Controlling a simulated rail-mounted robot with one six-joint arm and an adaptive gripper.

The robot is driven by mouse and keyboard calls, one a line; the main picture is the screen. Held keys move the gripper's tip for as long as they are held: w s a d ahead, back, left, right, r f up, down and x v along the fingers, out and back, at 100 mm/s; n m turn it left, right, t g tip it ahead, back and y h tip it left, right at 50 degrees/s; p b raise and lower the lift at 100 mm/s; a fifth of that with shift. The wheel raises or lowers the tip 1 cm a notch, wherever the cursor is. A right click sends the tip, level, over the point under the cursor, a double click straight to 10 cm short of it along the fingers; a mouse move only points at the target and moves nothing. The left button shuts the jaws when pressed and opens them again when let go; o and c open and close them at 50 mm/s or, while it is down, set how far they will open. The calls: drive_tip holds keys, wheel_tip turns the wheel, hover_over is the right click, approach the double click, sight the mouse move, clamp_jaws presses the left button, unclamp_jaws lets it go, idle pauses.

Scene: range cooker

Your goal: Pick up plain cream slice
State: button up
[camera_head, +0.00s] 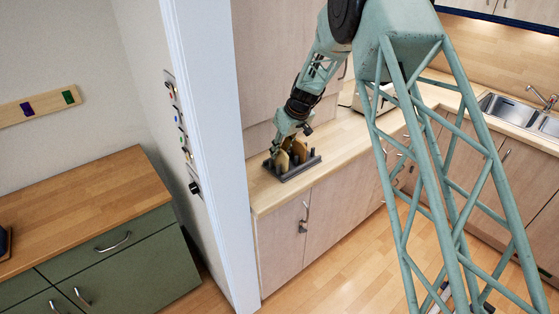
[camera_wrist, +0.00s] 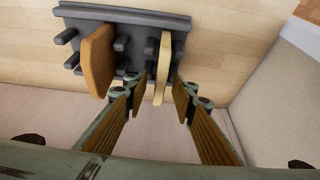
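A plain cream slice (camera_wrist: 163,60) stands on edge between the pegs of a dark grey rack (camera_wrist: 125,14) in the wrist view. My gripper (camera_wrist: 160,92) is open, with one finger on each side of the cream slice's near end. A gap shows between the slice and each finger. A darker tan slice (camera_wrist: 98,58) stands in the same rack to the left, outside the fingers. In the head view my gripper (camera_head: 284,143) reaches down over the rack (camera_head: 299,172), partly hiding the slices.
The rack stands on a wooden counter (camera_head: 345,136) close to its front edge and near the white wall end (camera_head: 215,150). A toaster-like box (camera_head: 372,98) stands further along the counter. A sink (camera_head: 510,108) is at the far right.

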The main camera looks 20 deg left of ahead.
drive_tip(key=shift+c, duration=0.2)
clamp_jaws()
drive_tip(key=shift+r, duration=0.1)
drive_tip(key=shift+r, duration=4.9)
